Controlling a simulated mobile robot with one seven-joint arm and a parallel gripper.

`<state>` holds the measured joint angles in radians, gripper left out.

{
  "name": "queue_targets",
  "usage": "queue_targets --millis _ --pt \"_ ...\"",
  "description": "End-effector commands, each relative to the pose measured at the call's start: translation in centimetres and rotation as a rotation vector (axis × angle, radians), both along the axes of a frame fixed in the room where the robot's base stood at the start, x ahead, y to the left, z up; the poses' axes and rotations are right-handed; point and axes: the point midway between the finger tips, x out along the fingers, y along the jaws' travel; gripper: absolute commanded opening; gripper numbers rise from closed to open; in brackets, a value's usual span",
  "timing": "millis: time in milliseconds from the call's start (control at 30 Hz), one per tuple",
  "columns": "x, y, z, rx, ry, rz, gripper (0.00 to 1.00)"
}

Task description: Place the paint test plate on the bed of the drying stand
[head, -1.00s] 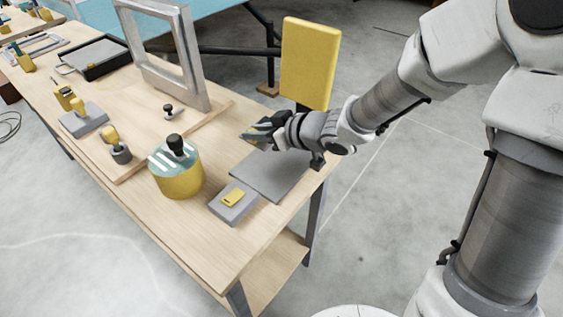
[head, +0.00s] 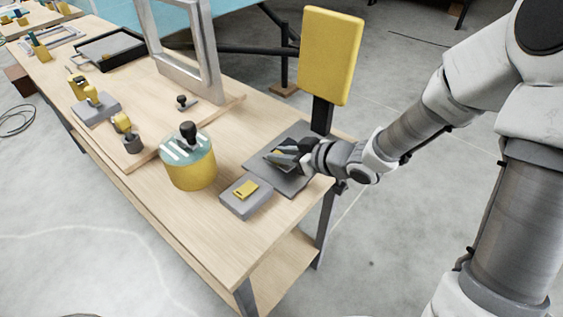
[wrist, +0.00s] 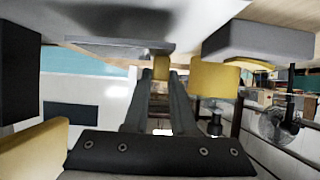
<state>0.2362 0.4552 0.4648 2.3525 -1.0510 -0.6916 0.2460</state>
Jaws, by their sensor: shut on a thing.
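My gripper (head: 284,157) is shut on the yellow grip of a small grey plate, which I take as the paint test plate (wrist: 120,46). The grip (wrist: 161,68) shows between the fingertips in the wrist view, which looks upside down. The drying stand appears to be the flat grey bed (head: 288,185) at the table's right end, with a yellow upright panel (head: 332,55) on a dark post behind it. The held plate is over the bed, partly hidden by the fingers. I cannot tell whether it touches the bed.
A grey block with a yellow piece (head: 245,197) stands close in front of the bed. A yellow round pot (head: 191,170) with a black-knobbed tool is to its left. A metal frame (head: 182,45) stands behind. The table's front right corner is clear.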

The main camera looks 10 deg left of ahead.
Motion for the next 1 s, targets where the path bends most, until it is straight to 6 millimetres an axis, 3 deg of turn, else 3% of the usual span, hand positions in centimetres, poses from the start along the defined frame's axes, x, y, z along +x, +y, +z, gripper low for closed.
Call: queue_targets --millis 33,100,467,500,633,1000 --pt "-0.04 0.03 -1.24 0.001 0.002 0.001 0.0" --pt "-0.01 -0.01 -1.76 0.001 0.001 0.0 0.0" --pt "0.02 -0.03 -2.01 0.0 0.0 -0.001 0.0" --pt "0.02 -0.03 -1.91 -0.001 0.0 -0.001 0.29" --pt "0.01 -0.03 -1.89 -0.001 0.0 -0.001 0.53" --pt "0.01 -0.02 -1.4 -0.001 -0.001 0.0 0.54"
